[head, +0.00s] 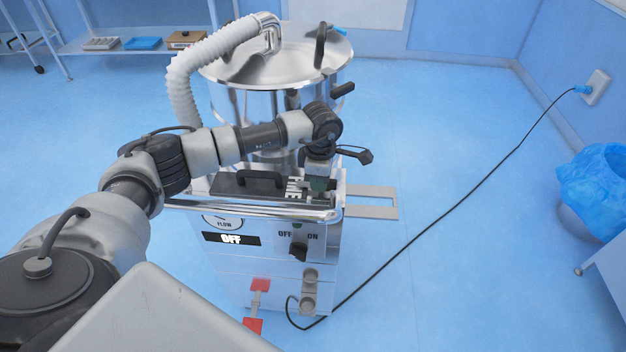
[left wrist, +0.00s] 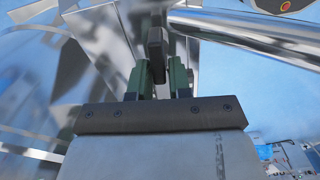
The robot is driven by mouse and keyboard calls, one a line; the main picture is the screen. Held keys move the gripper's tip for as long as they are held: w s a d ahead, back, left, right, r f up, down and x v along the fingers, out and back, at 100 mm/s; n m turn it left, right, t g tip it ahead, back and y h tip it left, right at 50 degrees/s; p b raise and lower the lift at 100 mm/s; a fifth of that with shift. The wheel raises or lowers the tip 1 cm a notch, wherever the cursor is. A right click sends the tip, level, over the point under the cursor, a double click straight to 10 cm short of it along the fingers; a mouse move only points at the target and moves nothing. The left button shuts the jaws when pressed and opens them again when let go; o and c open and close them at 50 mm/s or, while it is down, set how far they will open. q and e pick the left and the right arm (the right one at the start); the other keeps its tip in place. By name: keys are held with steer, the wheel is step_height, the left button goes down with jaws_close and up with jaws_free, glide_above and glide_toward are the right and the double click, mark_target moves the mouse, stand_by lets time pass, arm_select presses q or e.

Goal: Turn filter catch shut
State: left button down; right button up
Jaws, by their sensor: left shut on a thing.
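My left gripper (head: 318,184) reaches down over the right end of the dark filter lid (head: 228,186) on the front of the machine. In the left wrist view its green fingers (left wrist: 157,78) are shut on a dark upright bar, which I take for the filter catch (left wrist: 156,46). The fingers stand one on each side of it. In the head view the gripper hides the catch, so its turn angle cannot be told. The lid has a black handle (head: 260,178) and a partly covered white label. My right gripper is in neither view.
A steel drum (head: 272,75) with a white ribbed hose (head: 190,75) stands behind the lid. A chrome rail (head: 250,210) runs along the front edge, above an OFF/ON knob (head: 298,250). A black cord (head: 440,212) crosses the floor to a wall socket. A flat metal bracket (head: 385,212) juts right.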

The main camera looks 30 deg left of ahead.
arm_select(q)
steer(key=shift+r+n, duration=0.1)
steer(key=shift+n, duration=0.4)
steer(key=c, duration=1.2)
jaws_free()
steer(key=shift+o, duration=0.2)
step_height(320, 180, up, 11)
steer(key=b, duration=0.1)
steer(key=shift+b, duration=0.35)
